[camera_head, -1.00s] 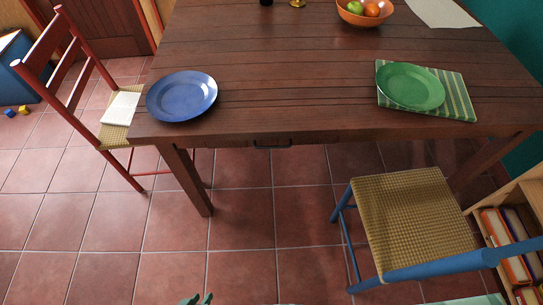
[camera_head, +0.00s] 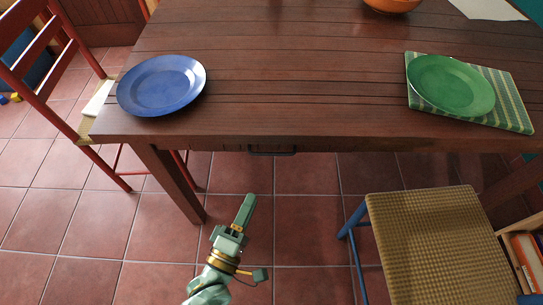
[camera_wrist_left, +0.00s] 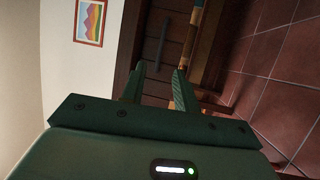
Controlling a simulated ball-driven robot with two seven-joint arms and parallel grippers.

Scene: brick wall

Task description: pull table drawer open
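The wooden table (camera_head: 300,95) fills the upper part of the head view. Its drawer front lies under the front edge, with a dark bar handle (camera_head: 272,152); the drawer looks shut. My left gripper (camera_head: 249,200) is below and in front of the handle, slightly left of it, and apart from it. The left wrist view shows its two fingers (camera_wrist_left: 159,68) spread and empty. Beyond them, a dark bar that looks like the handle (camera_wrist_left: 163,42) stands on dark wood, roughly in line with the gap. My right gripper is in neither view.
A blue plate (camera_head: 162,85) and a green plate (camera_head: 450,86) on a striped mat stand on the table. A blue-framed chair with a woven seat (camera_head: 425,235) is at the right, a red chair (camera_head: 45,75) at the left. Tiled floor between them is clear.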

